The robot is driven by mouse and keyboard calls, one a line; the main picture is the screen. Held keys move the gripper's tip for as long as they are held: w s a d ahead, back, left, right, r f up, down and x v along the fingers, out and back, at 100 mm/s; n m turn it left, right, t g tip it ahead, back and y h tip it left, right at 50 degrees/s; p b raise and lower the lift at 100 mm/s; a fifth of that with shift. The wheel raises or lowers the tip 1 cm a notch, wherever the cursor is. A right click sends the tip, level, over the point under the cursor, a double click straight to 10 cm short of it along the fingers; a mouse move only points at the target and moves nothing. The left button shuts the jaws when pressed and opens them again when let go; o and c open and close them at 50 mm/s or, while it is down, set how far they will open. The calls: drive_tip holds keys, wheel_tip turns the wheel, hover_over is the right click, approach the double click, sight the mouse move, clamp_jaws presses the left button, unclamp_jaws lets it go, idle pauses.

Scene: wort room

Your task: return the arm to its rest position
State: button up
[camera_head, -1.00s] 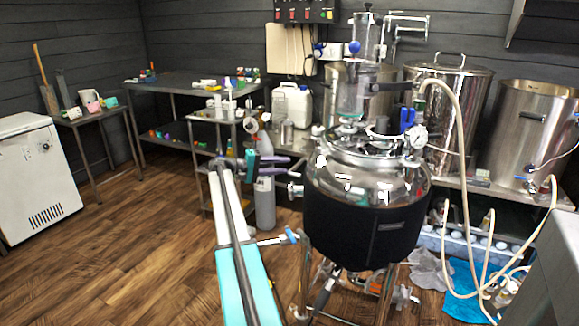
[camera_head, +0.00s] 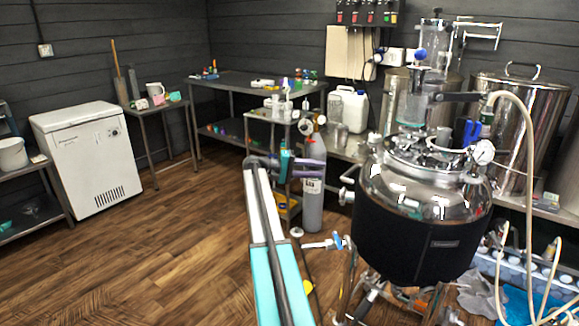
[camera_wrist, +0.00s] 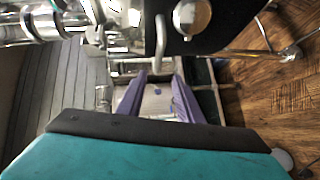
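My arm (camera_head: 282,285), teal and white, reaches forward from the bottom of the head view, low and left of the steel vessel. My gripper (camera_head: 300,163) is at its far end, in front of the grey gas cylinder and small side table. In the wrist view its two purple fingers (camera_wrist: 156,90) stand apart with nothing visible between them, so it is open and empty. The fingertips are small in the head view.
The jacketed steel vessel (camera_head: 420,225) stands close right of my arm, its blue-handled valve (camera_head: 336,242) nearest. The grey cylinder (camera_head: 314,190) stands beyond my gripper. A white chest unit (camera_head: 90,155) is far left. Wooden floor (camera_head: 150,255) to the left is clear.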

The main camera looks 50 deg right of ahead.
drive_tip(key=w+a+f+n+t+y, duration=0.2)
drive_tip(key=a+f+n+t, duration=0.1)
drive_tip(key=a+f, duration=1.1)
drive_tip(key=w+a+f+n+t+y, duration=0.1)
drive_tip(key=w+a+f+n+t, duration=0.15)
drive_tip(key=a+f, duration=1.2)
drive_tip(key=s+a+f+n+t+y, duration=0.15)
drive_tip(key=s+a+f, duration=0.25)
drive_tip(key=a+f, duration=0.45)
drive_tip(key=s+a+f+n+y, duration=0.1)
drive_tip(key=s+a+f+y, duration=0.15)
drive_tip(key=a+f, duration=0.6)
drive_tip(key=s+a+f+n+y, duration=0.15)
drive_tip(key=s+a+f, duration=0.25)
drive_tip(key=s+a, duration=0.45)
drive_tip(key=s+a+f+y, duration=0.2)
drive_tip(key=s+a+f, duration=0.2)
drive_tip(key=s+a, duration=0.4)
drive_tip(key=s+a+f+n+y, duration=0.15)
drive_tip(key=s+a+f, duration=0.25)
drive_tip(key=s+a, duration=0.45)
wheel_tip(320, 180, up, 14)
drive_tip(key=a+m+g+p, duration=0.1)
drive_tip(key=a+p, duration=0.1)
drive_tip(key=p, duration=1.1)
drive_tip(key=shift+w+r+g+p, duration=0.2)
drive_tip(key=shift+w+g+p, duration=0.1)
